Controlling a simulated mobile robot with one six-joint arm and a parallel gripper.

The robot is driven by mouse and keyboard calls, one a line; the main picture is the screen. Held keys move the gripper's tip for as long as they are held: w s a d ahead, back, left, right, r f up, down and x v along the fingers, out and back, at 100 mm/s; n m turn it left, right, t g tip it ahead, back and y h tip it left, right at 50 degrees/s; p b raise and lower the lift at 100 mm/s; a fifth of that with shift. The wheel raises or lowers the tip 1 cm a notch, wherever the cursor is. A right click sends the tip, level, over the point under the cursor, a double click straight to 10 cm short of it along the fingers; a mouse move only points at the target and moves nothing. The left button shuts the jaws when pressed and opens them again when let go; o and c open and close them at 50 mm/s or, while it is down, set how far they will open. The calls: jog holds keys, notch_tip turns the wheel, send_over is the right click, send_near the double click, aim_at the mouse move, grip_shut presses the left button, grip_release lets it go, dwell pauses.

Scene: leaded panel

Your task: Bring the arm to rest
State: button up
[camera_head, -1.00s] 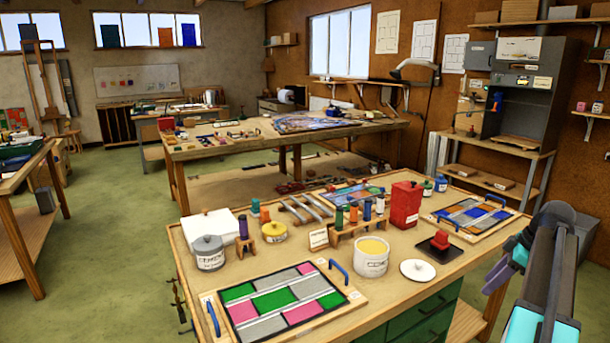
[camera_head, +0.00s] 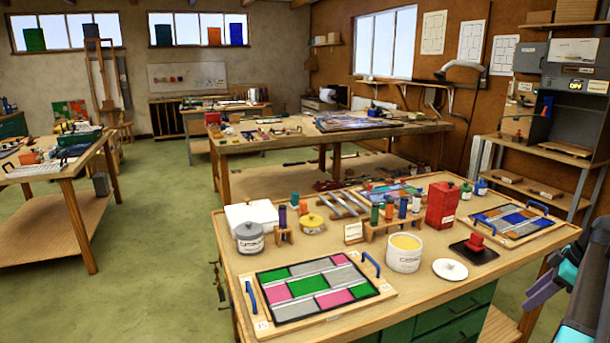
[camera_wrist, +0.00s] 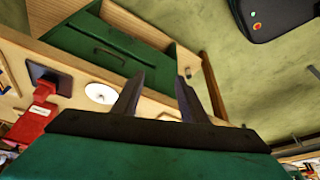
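My gripper (camera_wrist: 161,78) shows in the wrist view with two dark fingers apart and nothing between them. It hangs in free air beside the front of the workbench, near the green drawers (camera_wrist: 110,55). In the head view my arm (camera_head: 588,285) is at the lower right edge, partly cut off by the frame, to the right of the bench. The leaded panel (camera_head: 305,284), with pink, green and grey panes, lies flat on a wooden board with blue handles on the workbench (camera_head: 405,292).
A white lid (camera_head: 450,269), an open cement tin (camera_head: 404,253), a red canister (camera_head: 441,204) and a red-handled block on a dark pad (camera_head: 475,246) stand on the bench. A second panel (camera_head: 512,220) lies at its right. Green floor (camera_head: 150,290) is clear at the left.

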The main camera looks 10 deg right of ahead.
jog(key=w+a+f+n+g+y, duration=0.1)
jog(key=w+a+f, duration=0.3)
jog(key=a+f, duration=0.3)
jog(key=w+a+f+n+g+y, duration=0.1)
jog(key=w+a+f+g, duration=0.1)
jog(key=w+a+f, duration=0.35)
jog(key=s+a+f+n+g, duration=0.1)
jog(key=s+a+f+g, duration=0.1)
jog(key=a+f, duration=0.8)
jog(key=s+a+f+n+g, duration=0.1)
jog(key=s+a+f, duration=0.2)
jog(key=a+f, duration=0.75)
jog(key=s+a+f+m+g+h, duration=0.1)
jog(key=s+a+f+g, duration=0.3)
jog(key=s+a+f, duration=1)
jog(key=s+a+f+m+h, duration=0.1)
jog(key=s+f+m+h, duration=0.1)
jog(key=s+m, duration=0.3)
jog(key=s+a+f+m+h, duration=0.1)
jog(key=s+f+m, duration=0.3)
jog(key=s, duration=0.5)
jog(key=shift+s+a+f+m+t+h, duration=0.3)
jog(key=shift+a+f+m+h, duration=0.15)
jog(key=shift+m, duration=0.45)
